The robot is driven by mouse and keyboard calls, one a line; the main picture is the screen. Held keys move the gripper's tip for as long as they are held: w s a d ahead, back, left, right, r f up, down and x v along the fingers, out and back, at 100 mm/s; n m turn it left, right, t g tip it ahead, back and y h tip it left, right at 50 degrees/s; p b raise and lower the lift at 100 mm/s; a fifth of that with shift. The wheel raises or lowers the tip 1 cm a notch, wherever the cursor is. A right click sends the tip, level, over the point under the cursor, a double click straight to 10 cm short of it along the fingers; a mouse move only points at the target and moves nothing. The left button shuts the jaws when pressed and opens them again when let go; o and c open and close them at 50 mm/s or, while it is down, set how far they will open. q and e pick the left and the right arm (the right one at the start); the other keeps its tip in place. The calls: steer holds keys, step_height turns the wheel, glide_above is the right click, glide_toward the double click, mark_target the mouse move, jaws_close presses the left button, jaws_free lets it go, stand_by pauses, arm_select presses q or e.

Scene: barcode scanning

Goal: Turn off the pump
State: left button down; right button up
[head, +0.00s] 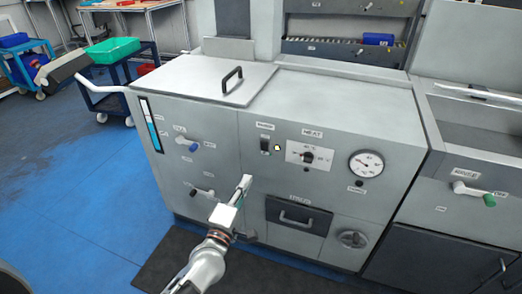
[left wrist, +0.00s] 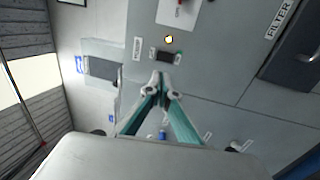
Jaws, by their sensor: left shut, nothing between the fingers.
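A small black rocker switch (head: 265,146) sits on the grey machine's front panel under a small label too blurred to read surely. A lit whitish-yellow lamp (head: 278,147) is just right of it. In the left wrist view the dark switch (left wrist: 165,56) and glowing lamp (left wrist: 169,39) lie just beyond my fingertips. My left gripper (head: 245,181) is shut and empty, below and a little left of the switch in the head view, apart from it. Its fingertips meet in the left wrist view (left wrist: 157,78). My right gripper is not in view.
Right of the lamp are a heat dial plate (head: 310,155) and a round gauge (head: 366,164). Below is a filter drawer (head: 298,216) with a handle. Blue-handled (head: 193,147) and black-handled (head: 204,192) valves are left of my gripper.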

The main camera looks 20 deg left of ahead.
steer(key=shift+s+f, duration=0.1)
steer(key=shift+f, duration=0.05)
arm_select(q)
glide_toward(264, 144)
steer(key=w+b, duration=0.1)
steer(key=w, duration=0.4)
steer(key=shift+w+d+r+b, duration=0.1)
steer(key=shift+w+r+b, duration=0.15)
steer(key=shift+b, duration=0.15)
steer(key=shift+w, duration=0.35)
steer(key=shift+w+r, duration=0.15)
steer(key=shift+w, duration=0.15)
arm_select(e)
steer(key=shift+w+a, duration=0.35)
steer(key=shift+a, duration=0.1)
arm_select(q)
steer(key=shift+r, duration=0.1)
